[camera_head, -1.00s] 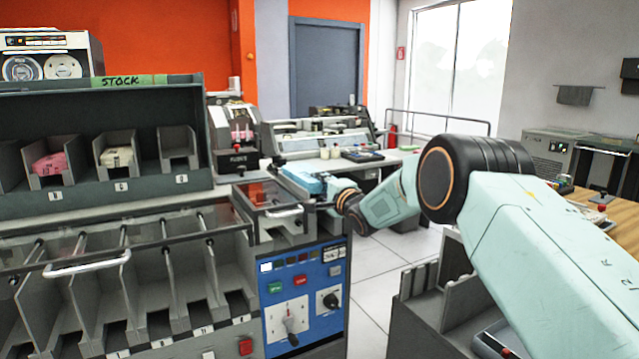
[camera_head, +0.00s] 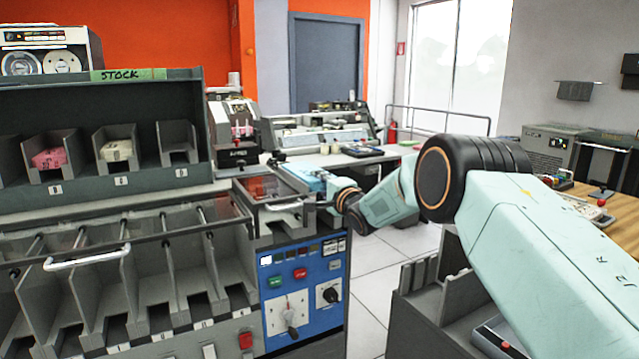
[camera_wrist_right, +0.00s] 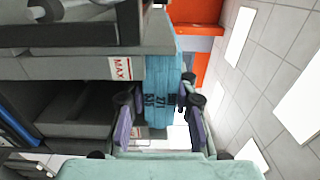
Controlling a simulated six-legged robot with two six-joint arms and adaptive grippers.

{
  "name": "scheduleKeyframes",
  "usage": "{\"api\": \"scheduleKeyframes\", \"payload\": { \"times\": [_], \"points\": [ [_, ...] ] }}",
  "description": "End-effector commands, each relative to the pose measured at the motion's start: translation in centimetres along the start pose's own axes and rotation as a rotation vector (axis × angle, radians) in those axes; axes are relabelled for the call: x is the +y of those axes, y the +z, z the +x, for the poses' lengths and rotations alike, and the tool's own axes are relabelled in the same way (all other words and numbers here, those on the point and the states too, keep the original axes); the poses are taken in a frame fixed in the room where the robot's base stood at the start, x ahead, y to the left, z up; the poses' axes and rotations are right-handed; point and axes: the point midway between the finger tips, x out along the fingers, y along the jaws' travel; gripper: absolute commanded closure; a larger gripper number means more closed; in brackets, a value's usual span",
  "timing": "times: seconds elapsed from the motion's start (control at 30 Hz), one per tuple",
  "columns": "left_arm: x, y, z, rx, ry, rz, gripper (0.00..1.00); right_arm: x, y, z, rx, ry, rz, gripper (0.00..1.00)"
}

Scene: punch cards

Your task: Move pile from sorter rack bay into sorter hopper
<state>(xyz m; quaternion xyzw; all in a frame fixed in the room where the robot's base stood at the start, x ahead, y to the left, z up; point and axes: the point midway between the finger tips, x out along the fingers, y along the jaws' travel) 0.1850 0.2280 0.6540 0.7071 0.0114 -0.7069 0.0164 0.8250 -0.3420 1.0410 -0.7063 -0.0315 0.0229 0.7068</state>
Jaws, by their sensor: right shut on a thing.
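My right gripper (camera_wrist_right: 160,118) is shut on a light blue card pile (camera_wrist_right: 161,75) with dark print on its edge. In the right wrist view the pile stands close beside a grey wall with a red MAX label (camera_wrist_right: 122,68); I cannot tell whether they touch. In the head view my right gripper (camera_head: 328,187) is at the right end of the sorter hopper (camera_head: 283,222), which has a clear cover. Most of the gripper is hidden there. My left gripper is not in view.
A STOCK rack (camera_head: 100,190) at left holds a pink pile (camera_head: 49,158) and a cream pile (camera_head: 117,150); its right bay is empty. Below are sorter pockets under a clear cover with a handle (camera_head: 88,260). A blue control panel (camera_head: 305,290) sits below the hopper. A grey rack (camera_head: 425,310) stands at lower right.

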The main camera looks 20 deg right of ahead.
Motion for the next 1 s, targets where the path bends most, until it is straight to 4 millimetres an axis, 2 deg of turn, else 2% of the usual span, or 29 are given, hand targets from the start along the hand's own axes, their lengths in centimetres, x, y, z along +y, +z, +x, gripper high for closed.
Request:
{"api": "scheduleKeyframes", "payload": {
  "times": [0.17, 0.47, 0.8, 1.0],
  "points": [
    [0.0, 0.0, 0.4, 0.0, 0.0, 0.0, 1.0, 0.7, 0.0, 0.0, 0.0, -0.004, -0.001, 1.0],
    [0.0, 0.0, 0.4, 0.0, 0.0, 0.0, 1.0, 0.7, 0.0, 0.0, -0.001, -0.005, -0.001, 1.0],
    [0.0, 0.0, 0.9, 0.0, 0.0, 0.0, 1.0, 1.9, 0.0, 0.0, -0.001, -0.005, -0.001, 1.0],
    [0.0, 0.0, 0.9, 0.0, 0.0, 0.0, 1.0, 1.8, 0.0, 0.0, -0.001, -0.006, -0.001, 1.0]
  ]
}}
